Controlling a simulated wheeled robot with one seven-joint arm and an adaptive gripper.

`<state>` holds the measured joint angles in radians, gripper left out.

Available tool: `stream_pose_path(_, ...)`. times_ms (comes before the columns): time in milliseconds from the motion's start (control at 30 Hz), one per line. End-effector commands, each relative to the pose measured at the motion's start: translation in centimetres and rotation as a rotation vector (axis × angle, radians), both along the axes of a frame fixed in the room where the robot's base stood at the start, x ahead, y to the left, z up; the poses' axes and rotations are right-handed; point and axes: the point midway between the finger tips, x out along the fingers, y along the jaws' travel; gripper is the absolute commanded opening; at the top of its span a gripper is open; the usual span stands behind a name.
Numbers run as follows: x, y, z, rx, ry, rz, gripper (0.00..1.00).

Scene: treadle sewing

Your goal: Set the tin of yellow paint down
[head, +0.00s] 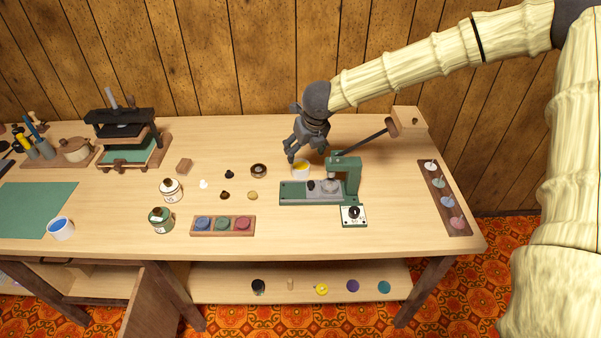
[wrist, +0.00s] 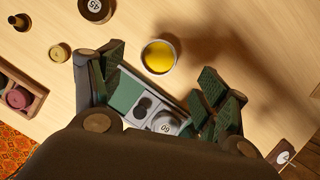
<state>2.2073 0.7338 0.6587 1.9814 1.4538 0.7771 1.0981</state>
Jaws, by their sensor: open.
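The tin of yellow paint (head: 301,170) is a small white tin standing upright on the table, just behind the green press. It also shows in the wrist view (wrist: 158,57), with yellow paint inside. My gripper (head: 298,157) is over the table close by the tin, with its fingers pointing down. In the wrist view my gripper (wrist: 162,88) has its fingers spread wide apart with nothing between them. The tin lies beyond the fingertips there and looks apart from them.
The green press (head: 345,180) with its long lever (head: 362,140) stands right beside the tin. A dark round piece (head: 258,170) lies to the left. A tin of blue paint (head: 61,228) stands far left.

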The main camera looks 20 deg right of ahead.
Motion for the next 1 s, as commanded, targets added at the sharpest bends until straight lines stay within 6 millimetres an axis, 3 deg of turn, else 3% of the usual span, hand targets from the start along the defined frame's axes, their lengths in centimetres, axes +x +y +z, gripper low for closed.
stream_pose_path(200,1.0,0.1,-2.6,-0.002,0.002,0.001,0.75)
stream_pose_path(567,1.6,0.2,-4.5,-0.002,0.002,0.001,0.75)
stream_pose_path(1000,2.8,0.3,-8.7,-0.001,0.001,0.001,0.75)
